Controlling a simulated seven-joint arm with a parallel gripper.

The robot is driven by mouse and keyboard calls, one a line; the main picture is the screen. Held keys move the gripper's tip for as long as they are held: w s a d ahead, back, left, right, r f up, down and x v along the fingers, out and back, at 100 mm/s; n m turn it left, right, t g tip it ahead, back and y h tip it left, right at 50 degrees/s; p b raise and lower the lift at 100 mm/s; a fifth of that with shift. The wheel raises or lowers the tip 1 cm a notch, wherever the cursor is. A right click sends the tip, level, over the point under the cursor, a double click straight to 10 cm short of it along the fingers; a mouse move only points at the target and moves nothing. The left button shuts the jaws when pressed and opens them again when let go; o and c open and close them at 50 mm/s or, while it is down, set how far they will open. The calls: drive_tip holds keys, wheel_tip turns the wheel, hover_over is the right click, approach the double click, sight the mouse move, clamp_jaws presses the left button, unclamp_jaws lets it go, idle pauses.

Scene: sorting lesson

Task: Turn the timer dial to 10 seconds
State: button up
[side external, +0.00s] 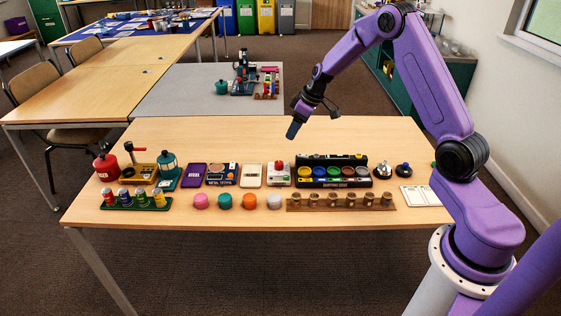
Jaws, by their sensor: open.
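A small white unit (279,174) with a red knob (278,163) on top sits in the middle of the wooden table. It looks most like the timer, but its markings are too small to read. My gripper (293,130) is open and empty. It points down in the air above the table, apart from everything, and appears above and slightly right of the white unit in the picture. The gap between its fingers is hard to see from this side.
A dark rack of coloured pots (334,184) stands right of the white unit, and a white case (251,185) lies left. Coloured round tubs (249,201) and a wooden strip of small pots (340,206) lie in front. The table's back half (215,135) is clear.

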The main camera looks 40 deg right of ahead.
drive_tip(key=d+f, duration=0.1)
drive_tip(key=d, duration=0.2)
approach(279, 163)
drive_tip(key=x, duration=0.8)
drive_tip(key=shift+w+f, duration=0.2)
drive_tip(key=shift+f, duration=0.1)
drive_tip(key=shift+d, duration=0.1)
drive_tip(key=c, duration=1)
drive_tip(key=shift+m+h, duration=0.3)
drive_tip(key=shift+m, duration=0.2)
